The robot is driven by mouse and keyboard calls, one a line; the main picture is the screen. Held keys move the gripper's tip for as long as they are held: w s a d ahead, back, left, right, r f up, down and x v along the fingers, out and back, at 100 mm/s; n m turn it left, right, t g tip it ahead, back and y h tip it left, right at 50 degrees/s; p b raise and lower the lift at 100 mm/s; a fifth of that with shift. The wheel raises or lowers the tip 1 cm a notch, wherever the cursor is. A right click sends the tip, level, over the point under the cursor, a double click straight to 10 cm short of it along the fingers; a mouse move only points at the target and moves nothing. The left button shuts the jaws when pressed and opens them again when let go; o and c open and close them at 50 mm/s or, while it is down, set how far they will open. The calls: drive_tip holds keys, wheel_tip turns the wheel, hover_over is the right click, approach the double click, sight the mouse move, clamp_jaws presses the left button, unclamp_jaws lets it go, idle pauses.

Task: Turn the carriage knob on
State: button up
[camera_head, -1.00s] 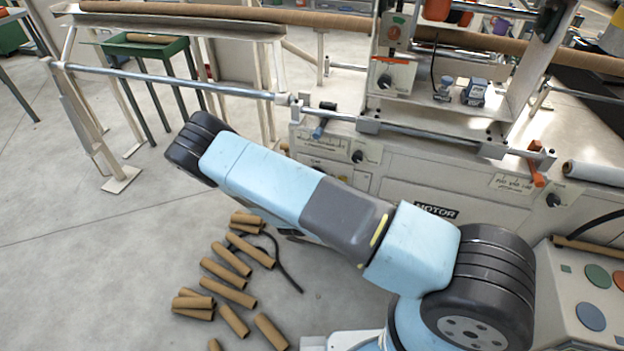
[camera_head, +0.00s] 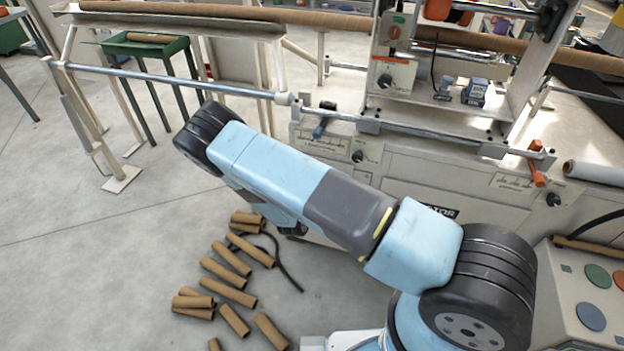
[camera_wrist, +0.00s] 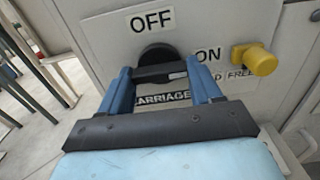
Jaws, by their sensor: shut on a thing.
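The carriage knob (camera_wrist: 156,52) is black and round, with a dark grip bar (camera_wrist: 159,73) across its front. It sits on a pale panel (camera_wrist: 100,35), with an OFF label (camera_wrist: 153,19) above, an ON label (camera_wrist: 208,54) to the right and a CARRIAGE label (camera_wrist: 162,97) below. My gripper (camera_wrist: 160,71) has its two blue fingers at either end of the bar and is shut on it. The bar lies nearly level in the wrist view, with a pale mark near its right end. In the head view my arm hides the gripper and this knob.
A yellow knob (camera_wrist: 255,60) sticks out to the right of my right finger, close to the ON label. In the head view several cardboard tubes (camera_head: 229,288) lie on the floor below my arm. A long metal bar (camera_head: 170,79) runs along the machine front.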

drive_tip(key=shift+a, duration=0.1)
drive_tip(key=o, duration=1.1)
drive_tip(key=shift+c, duration=0.2)
drive_tip(key=shift+s, duration=0.1)
drive_tip(key=v, duration=1.3)
drive_tip(key=shift+s, duration=0.25)
